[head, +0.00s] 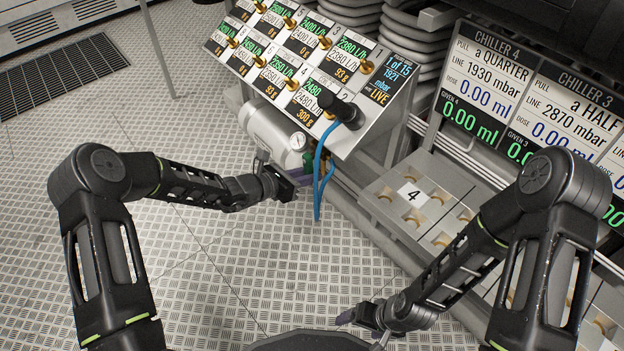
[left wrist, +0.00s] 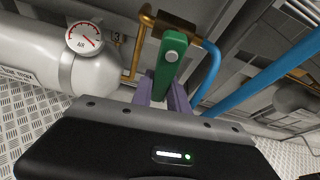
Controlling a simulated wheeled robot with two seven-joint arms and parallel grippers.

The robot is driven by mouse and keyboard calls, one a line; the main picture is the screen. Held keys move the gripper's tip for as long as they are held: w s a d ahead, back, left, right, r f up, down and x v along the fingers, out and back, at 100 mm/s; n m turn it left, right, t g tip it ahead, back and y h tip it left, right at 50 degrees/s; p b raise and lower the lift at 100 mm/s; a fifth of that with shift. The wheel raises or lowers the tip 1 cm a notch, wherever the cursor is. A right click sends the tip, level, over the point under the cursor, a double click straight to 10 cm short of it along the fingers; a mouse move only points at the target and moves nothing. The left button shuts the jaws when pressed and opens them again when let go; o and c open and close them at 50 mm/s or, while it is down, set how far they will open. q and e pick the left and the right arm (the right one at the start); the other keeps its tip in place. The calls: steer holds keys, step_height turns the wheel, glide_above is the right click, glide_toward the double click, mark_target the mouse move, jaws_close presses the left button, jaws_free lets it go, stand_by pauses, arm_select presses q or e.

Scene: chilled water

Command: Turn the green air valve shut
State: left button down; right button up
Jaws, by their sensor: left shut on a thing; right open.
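The green air valve handle (left wrist: 166,72) shows in the left wrist view, with a round bolt near its upper end, beside a copper pipe. The purple fingers of my left gripper (left wrist: 164,98) are shut on its lower part, one on each side. In the head view my left gripper (head: 299,178) is at the right end of the white air cylinder (head: 268,128), and only a sliver of the green handle (head: 308,160) shows there. My right gripper (head: 345,318) is open, low at the bottom centre, with nothing seen in it.
A panel (head: 310,60) with several brass knobs and flow readouts stands above the cylinder. A blue hose (head: 318,180) hangs just right of my left gripper. A round air gauge (left wrist: 84,37) sits on the cylinder. A metal tray marked 4 (head: 388,200) lies right. The floor at left is clear.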

arm_select(q)
steer(key=shift+w+a+f+m+y+b, duration=0.1)
steer(key=shift+w+a+m+y+b, duration=0.15)
steer(key=shift+m+y+b, duration=0.15)
stand_by(0.3)
steer(key=c, duration=1.3)
jaws_free()
steer(key=shift+a, duration=0.1)
steer(key=p+v, duration=0.2)
steer(key=v, duration=0.5)
steer(key=shift+s+a+p, duration=0.15)
steer(key=shift+s+p, duration=0.15)
steer(key=shift+p, duration=0.05)
